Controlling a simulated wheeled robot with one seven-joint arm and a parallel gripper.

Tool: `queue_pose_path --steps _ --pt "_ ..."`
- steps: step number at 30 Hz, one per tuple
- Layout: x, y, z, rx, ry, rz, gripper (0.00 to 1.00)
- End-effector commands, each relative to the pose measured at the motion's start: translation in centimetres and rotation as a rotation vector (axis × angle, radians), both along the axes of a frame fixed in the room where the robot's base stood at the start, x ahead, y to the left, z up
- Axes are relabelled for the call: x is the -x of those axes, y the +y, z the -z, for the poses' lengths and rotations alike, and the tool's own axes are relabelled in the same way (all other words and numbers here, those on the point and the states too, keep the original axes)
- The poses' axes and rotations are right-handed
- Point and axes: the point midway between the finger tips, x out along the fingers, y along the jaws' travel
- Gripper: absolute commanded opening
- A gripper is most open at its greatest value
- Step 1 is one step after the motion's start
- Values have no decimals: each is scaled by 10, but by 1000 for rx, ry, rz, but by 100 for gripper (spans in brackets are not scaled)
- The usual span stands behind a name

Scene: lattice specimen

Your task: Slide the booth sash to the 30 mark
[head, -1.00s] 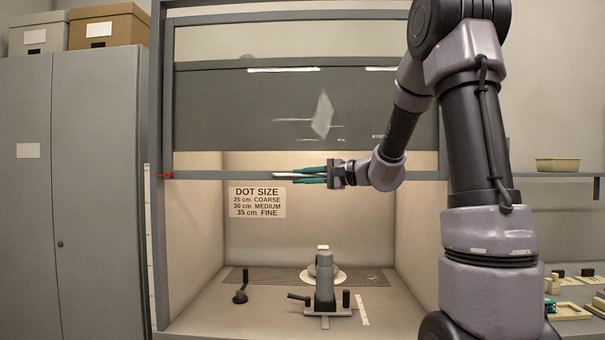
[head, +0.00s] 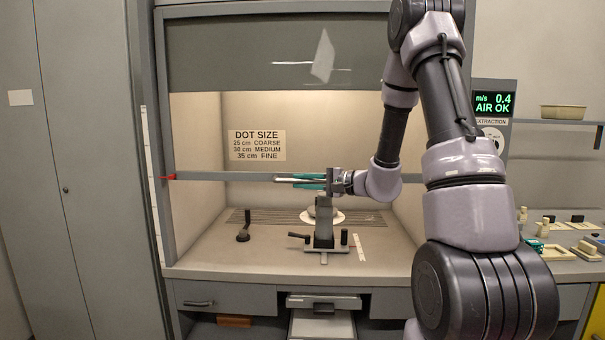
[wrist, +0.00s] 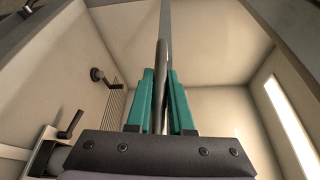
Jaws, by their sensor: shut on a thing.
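The booth sash is a framed pane whose grey bottom rail (head: 225,176) crosses the booth opening just below the DOT SIZE sign (head: 257,145). The sign lists 30 cm as MEDIUM. A red pointer (head: 169,177) sits at the rail's left end, by a pale scale strip (head: 152,205) on the left post; its marks are too small to read. My gripper (head: 298,181), with teal fingers, is shut on the sash's bar handle (head: 285,180). In the wrist view the rod-like handle (wrist: 161,65) runs between the fingers (wrist: 160,100).
Inside the booth stand a dark stand (head: 324,228), a pale round dish and a small black-knobbed post (head: 243,228). A display (head: 493,103) at right reads 0.4 m/s, AIR OK. A grey cabinet (head: 85,170) stands left; drawers lie below the worktop.

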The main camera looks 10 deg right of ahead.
Motion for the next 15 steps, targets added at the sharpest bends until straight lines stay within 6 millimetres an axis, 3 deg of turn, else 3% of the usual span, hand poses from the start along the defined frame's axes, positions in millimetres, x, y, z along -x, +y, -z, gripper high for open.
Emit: queue_pose_path --steps 8,9,11,15 --pt "0 0 1 0 1 1 0" --pt "0 0 1 0 1 1 24" --pt "0 0 1 0 1 1 47" --pt "0 0 0 0 1 1 50"
